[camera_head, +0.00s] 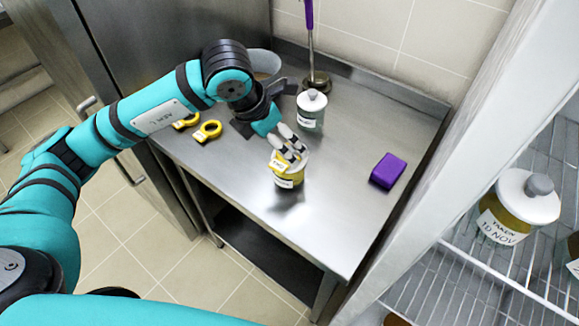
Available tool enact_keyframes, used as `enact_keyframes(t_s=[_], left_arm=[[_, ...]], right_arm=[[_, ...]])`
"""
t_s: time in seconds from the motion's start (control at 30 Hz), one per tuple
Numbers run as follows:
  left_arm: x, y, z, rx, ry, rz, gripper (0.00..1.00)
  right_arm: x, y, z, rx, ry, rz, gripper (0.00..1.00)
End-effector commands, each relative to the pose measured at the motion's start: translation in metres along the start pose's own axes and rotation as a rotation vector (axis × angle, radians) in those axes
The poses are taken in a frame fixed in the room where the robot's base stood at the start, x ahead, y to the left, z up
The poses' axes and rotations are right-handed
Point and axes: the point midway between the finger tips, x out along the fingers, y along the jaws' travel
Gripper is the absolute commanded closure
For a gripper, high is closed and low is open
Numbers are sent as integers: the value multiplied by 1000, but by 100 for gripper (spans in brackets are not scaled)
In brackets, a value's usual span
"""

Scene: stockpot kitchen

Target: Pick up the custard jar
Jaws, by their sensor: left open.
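A jar with yellow contents and a white label (286,183) stands on the steel table, likely the custard jar; its label is too small to read. My left gripper (292,150) is open right at the top of this jar, with its fingers over the lid area and hiding part of it. I cannot tell whether the fingers touch the jar. A third jar with yellow contents, labelled "TAKEN 10 NOV" (502,222), stands on the wire shelf at right. My right gripper is out of view.
A purple block (388,171) lies toward the right edge. A pale upright frame (440,150) borders the wire shelf.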

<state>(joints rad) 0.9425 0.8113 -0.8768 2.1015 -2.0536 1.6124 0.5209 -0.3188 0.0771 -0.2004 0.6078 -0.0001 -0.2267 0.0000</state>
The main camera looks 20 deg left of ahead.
Motion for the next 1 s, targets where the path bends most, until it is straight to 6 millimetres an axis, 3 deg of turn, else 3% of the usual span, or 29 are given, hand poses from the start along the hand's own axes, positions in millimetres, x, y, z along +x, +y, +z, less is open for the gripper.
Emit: enact_keyframes(t_s=[0.13, 0.33, 0.47, 0.77, 1.0], left_arm=[[29, -1, 0, -1, 4, -3, 0], [50, -1, 0, 0, 0, -2, 0], [58, -1, -1, 0, 2, -2, 0], [99, -1, -7, 0, 1, -3, 0], [105, 0, -7, 1, -1, -2, 0]], right_arm=[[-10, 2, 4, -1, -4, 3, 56], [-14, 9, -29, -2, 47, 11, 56], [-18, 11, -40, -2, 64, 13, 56], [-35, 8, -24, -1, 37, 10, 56], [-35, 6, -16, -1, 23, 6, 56]])
